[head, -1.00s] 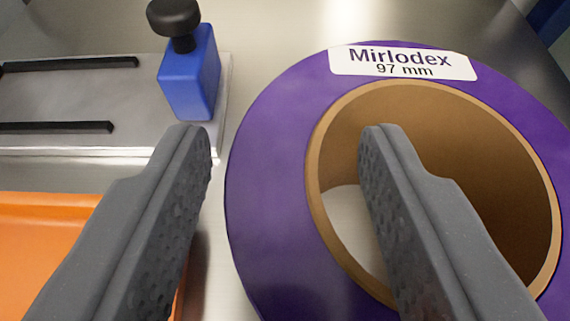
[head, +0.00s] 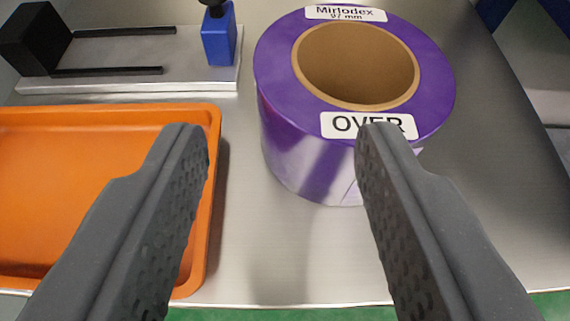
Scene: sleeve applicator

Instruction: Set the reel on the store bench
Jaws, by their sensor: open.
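The reel (head: 310,155) is a purple roll with a brown cardboard core. It stands flat on a brushed metal bench (head: 275,245), right of centre. Its top carries a label reading "Mirlodex 97 mm" at the back and one reading "OVER" at the front. My gripper (head: 282,140) is open and empty, its two dark grey fingers wide apart in front of and above the reel. The right finger's tip covers part of the "OVER" label; I see no contact. I cannot tell from the view whether this bench is the store bench.
An orange tray (head: 213,190) lies on the bench at left. Behind it is a metal plate with black rails (head: 120,71) and a blue block with a black knob (head: 218,40). The bench's front edge shows near the bottom, with green floor beyond. Bench right of the reel is clear.

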